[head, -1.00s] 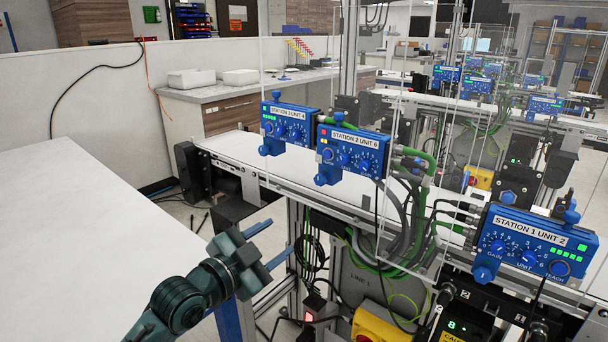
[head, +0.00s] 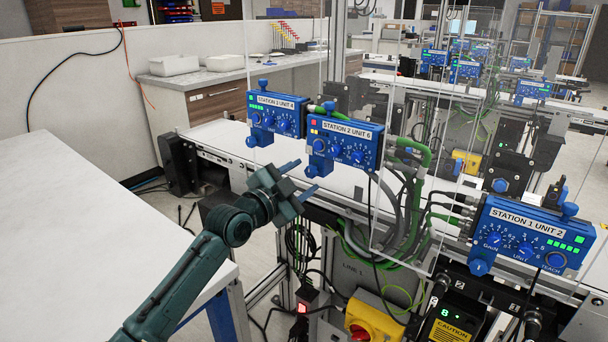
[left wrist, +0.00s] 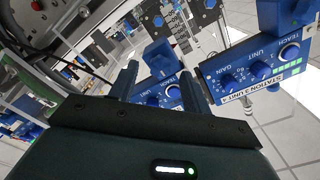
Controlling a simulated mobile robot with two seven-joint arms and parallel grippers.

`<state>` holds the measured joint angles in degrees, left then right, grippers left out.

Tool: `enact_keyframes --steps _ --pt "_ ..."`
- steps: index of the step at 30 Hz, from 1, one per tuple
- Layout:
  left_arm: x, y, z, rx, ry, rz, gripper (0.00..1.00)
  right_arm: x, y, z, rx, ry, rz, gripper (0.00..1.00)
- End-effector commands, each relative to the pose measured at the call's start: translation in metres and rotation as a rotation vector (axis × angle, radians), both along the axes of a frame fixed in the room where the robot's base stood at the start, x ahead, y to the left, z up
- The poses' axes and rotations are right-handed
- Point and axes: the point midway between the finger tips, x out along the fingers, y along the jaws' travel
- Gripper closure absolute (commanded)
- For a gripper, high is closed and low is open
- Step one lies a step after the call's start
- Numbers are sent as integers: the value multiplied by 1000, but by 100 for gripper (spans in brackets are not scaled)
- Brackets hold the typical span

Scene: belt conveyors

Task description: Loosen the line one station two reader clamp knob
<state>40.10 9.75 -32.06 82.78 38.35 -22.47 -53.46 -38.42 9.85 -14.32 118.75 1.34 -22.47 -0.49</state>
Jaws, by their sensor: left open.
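The station 2 reader (head: 368,142), a blue box labelled "STATION 2 UNIT 6", hangs at the belt's near rail in the head view. A blue knob (head: 329,107) stands on its top, and a blue clamp part shows below its left end. My left gripper (head: 300,178) is open and empty, just below and left of this reader, apart from it as far as I can tell. In the left wrist view, a blue block (left wrist: 159,58) and part of a dialled blue box (left wrist: 160,97) appear between and beyond the open fingers. My right gripper is not seen.
The station 3 reader (head: 276,121) hangs close on the left and shows upside down in the left wrist view (left wrist: 262,75). The station 1 reader (head: 525,238) is at the right. Clear panels and green and grey cables stand nearby. A white table (head: 80,240) fills the left.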

Motion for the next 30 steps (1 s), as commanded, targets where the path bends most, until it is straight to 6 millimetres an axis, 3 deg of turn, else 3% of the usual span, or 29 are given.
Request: enact_keyframes --steps 5,15,30 --pt "10 -8 0 0 0 0 52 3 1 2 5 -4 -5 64" --pt "12 -9 0 0 0 0 53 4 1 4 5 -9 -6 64" --pt "12 -9 0 0 1 1 94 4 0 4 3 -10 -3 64"
